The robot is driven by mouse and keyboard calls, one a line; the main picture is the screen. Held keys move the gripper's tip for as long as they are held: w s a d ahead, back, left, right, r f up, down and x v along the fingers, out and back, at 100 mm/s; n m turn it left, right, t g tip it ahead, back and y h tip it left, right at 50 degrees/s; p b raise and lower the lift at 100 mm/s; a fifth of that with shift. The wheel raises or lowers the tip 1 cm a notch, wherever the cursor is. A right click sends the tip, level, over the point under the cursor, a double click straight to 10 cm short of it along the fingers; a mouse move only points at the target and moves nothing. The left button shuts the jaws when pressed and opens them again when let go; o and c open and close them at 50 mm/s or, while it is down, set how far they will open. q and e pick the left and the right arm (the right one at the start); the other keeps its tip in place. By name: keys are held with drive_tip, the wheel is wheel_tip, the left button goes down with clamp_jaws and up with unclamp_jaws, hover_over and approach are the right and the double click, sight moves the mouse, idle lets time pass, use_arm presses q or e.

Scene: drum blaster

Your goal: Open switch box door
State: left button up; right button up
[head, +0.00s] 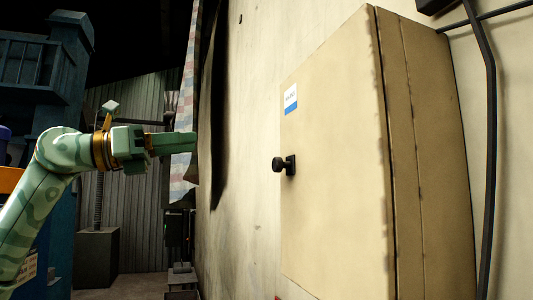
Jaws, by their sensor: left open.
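The switch box (435,150) is a large beige metal cabinet on the wall at the right of the head view. Its door (340,190) faces left and looks closed. A black knob (284,165) sits near the door's left edge, below a small white and blue label (291,99). My left gripper (190,143), green with a gold ring at the wrist, is at the left, apart from the knob and about level with it. It points right, is seen side-on, and is open with nothing in it. My right gripper is not in view.
A pale stained wall (245,120) runs behind the box. A black cable (491,150) runs down at the far right. A blue structure (65,100) stands at the far left, with a corrugated panel (140,200) behind. The space between gripper and door looks clear.

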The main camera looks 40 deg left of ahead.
use_arm(q)
drive_tip(key=f, duration=0.2)
drive_tip(key=g+p, duration=0.2)
drive_tip(key=p, duration=0.4)
approach(274, 164)
drive_tip(key=shift+m+y, duration=0.4)
drive_tip(key=x, duration=0.8)
drive_tip(key=shift+d+r, duration=0.1)
drive_tip(key=shift+r, duration=0.1)
drive_tip(key=shift+w+d+f+t, duration=0.15)
drive_tip(key=shift+w+d+t, duration=0.15)
drive_tip(key=shift+w, duration=0.15)
clamp_jaws()
drive_tip(key=shift+s+a, duration=0.1)
